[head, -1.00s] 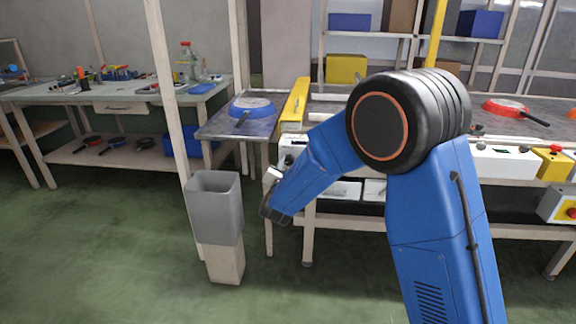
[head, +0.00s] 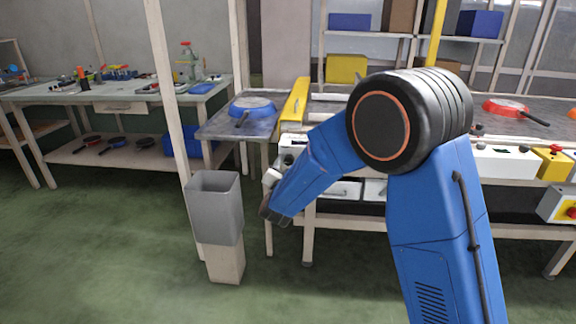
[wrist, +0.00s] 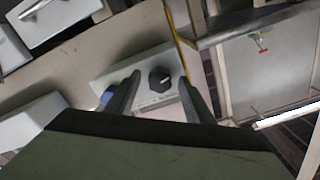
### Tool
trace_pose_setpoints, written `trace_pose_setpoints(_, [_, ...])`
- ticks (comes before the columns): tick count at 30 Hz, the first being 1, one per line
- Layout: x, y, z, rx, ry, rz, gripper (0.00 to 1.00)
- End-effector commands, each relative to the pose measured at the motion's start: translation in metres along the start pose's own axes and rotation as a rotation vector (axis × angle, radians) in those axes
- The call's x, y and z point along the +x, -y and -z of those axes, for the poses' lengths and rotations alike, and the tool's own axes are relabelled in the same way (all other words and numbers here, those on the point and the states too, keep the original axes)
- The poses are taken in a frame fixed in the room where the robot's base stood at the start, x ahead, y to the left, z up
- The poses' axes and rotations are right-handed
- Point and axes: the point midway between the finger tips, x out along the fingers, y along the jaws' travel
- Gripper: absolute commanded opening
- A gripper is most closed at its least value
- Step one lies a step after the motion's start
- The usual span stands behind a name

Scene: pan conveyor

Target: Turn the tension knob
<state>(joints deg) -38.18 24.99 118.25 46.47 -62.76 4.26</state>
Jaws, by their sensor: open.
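The tension knob (wrist: 160,79) is a black round knob with a white pointer mark, on a pale panel (wrist: 112,77) in the wrist view. My gripper (wrist: 158,86) is open. Its two dark fingers show to the left and right of the knob in that view, with gaps between them and it. I cannot tell how deep the fingertips reach along the knob. In the head view my blue arm bends down to the left and its end (head: 274,207) is by the conveyor's left end. I cannot make out the knob there for certain.
A blue round part (wrist: 108,94) sits left of the knob, close to the left finger. A grey bin (head: 215,205) stands left of my arm.

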Motion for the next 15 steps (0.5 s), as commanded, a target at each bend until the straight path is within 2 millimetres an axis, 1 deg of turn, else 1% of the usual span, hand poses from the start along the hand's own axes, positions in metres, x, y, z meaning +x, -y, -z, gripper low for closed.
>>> trace_pose_setpoints(5, [-0.026, 0.001, 0.0, 0.0, 0.001, 0.001, 0.48])
trace_pose_setpoints(15, [-0.094, 0.001, 0.0, 0.0, 0.002, 0.002, 0.48])
